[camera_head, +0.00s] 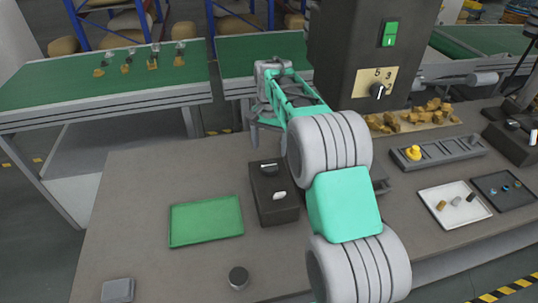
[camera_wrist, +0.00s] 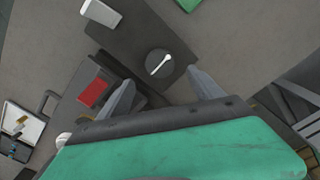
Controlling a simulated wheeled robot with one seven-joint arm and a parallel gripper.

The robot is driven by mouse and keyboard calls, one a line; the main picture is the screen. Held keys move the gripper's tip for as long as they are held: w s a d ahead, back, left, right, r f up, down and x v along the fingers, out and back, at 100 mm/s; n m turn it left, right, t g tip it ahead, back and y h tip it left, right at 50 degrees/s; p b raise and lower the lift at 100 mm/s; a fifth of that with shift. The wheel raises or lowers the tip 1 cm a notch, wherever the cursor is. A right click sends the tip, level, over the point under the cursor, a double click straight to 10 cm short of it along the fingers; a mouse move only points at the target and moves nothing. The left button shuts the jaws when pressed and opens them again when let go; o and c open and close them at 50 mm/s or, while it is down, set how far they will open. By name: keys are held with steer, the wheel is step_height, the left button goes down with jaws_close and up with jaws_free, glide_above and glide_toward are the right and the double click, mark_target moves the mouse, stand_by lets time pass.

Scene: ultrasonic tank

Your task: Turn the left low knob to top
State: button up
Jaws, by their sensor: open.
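A low dark box (camera_head: 287,212) stands on the table near the middle of the head view. It carries a round black knob (camera_head: 269,169) on its far part and a white piece (camera_head: 280,196) nearer. In the wrist view the knob (camera_wrist: 157,64) shows a white pointer line lying diagonally, and the white piece (camera_wrist: 101,12) is at the upper left. My gripper (camera_head: 268,128) is above and behind the box, pointing down. In the wrist view my gripper (camera_wrist: 160,78) is open and empty, its two fingers apart with the knob beyond and between their tips. I see no contact.
A dark machine column (camera_head: 345,50) with a green switch and another dial (camera_head: 377,90) stands at the upper right. A green tray (camera_head: 206,221) lies left of the box. A metal knob-like cylinder (camera_head: 238,278) is at the front. A red piece (camera_wrist: 94,92) sits beside the left finger.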

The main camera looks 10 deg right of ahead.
mark_target(269, 164)
step_height(269, 164, down, 8)
steer(key=shift+r+p, duration=0.1)
steer(key=shift+p, duration=0.7)
steer(key=c, duration=1.4)
